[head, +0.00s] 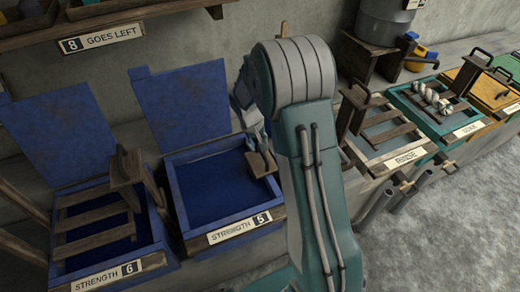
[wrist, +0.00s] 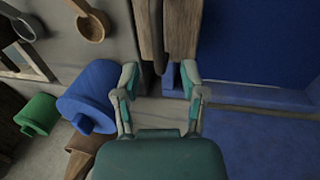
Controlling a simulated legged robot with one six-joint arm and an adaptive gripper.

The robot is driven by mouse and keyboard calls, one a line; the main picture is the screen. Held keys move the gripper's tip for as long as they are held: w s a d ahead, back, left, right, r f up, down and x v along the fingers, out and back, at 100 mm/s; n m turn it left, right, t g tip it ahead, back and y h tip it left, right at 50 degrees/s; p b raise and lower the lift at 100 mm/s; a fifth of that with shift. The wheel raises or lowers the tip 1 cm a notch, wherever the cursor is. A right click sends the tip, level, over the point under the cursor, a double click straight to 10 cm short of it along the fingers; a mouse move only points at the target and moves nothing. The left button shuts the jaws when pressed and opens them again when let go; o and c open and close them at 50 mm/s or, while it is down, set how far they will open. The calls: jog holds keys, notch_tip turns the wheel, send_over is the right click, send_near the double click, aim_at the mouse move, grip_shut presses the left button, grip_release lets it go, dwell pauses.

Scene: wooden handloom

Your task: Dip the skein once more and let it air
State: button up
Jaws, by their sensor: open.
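My gripper (head: 262,140) is over the right side of the open blue vat marked Strength 5 (head: 178,195), partly hidden by my arm. In the wrist view its two fingers (wrist: 159,78) are apart, with nothing clearly gripped. A wooden handle-like piece (head: 261,163) is just below the gripper in the head view. Wooden bars (wrist: 180,30) show just beyond the fingertips in the wrist view; I cannot tell whether they touch. A pale twisted bundle, perhaps a skein (head: 432,98), lies on a rack over a teal-rimmed vat at the right. No skein is distinguishable in the dark blue vat.
A blue vat marked Strength 6 (head: 165,262) holds a slatted wooden frame (head: 92,220). The Rinse vat (head: 432,150) is right of my arm. Blue (wrist: 92,98) and green (wrist: 38,113) spools show in the wrist view.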

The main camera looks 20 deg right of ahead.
notch_tip(320, 180, up, 7)
jog(key=a, duration=0.1)
jog(key=shift+a+r, duration=0.15)
jog(key=shift+a, duration=0.15)
dwell(3.6)
jog(key=f, duration=0.3)
jog(key=d+f, duration=0.1)
jog(key=f, duration=0.3)
jog(key=d+f, duration=0.1)
jog(key=f, duration=0.3)
jog(key=shift+s+d+f, duration=0.1)
jog(key=shift+s+d, duration=0.15)
jog(key=shift+s, duration=0.05)
grip_shut()
